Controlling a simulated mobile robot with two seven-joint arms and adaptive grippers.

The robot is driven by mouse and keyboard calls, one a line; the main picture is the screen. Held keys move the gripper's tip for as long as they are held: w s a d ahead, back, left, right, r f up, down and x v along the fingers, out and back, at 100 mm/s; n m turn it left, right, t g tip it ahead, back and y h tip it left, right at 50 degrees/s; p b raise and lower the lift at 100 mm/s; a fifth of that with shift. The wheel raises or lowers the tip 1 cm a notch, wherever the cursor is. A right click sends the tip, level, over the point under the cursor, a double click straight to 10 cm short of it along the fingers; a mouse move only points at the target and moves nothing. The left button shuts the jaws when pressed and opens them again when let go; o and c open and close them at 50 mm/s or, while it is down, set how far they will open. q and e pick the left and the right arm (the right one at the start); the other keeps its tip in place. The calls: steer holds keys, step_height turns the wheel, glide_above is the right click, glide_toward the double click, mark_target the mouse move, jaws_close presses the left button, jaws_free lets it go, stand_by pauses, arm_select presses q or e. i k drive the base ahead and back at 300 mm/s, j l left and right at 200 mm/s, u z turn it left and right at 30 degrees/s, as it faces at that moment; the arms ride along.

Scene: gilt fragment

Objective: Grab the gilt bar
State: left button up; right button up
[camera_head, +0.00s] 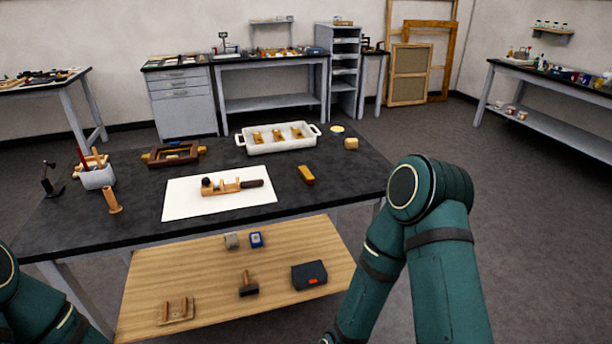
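A small gold-coloured bar (307,175) with a darker brownish side lies on the black tabletop, right of the white sheet; it looks like the gilt bar. Several gold-coloured pieces (277,135) also sit in the white tray (251,149) at the back of the table. My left arm shows only at the lower left corner and my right arm bends down at the right. Both grippers are out of the picture, so what they hold cannot be seen.
A wooden clamp-like tool (225,187) lies on the white sheet (178,204). A carved frame (157,153), a tool cup (97,178) and a pale block (351,143) are on the black table (330,197). A lower wooden board (212,286) holds a hammer (248,287) and a dark box (309,274).

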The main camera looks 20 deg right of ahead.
mark_target(307, 177)
steer(key=i+l, duration=0.1)
steer(key=i, duration=0.2)
steer(key=i+l, duration=0.15)
steer(key=i+z, duration=0.3)
steer(key=z, duration=0.2)
steer(key=i+z, duration=0.3)
steer(key=z, duration=0.15)
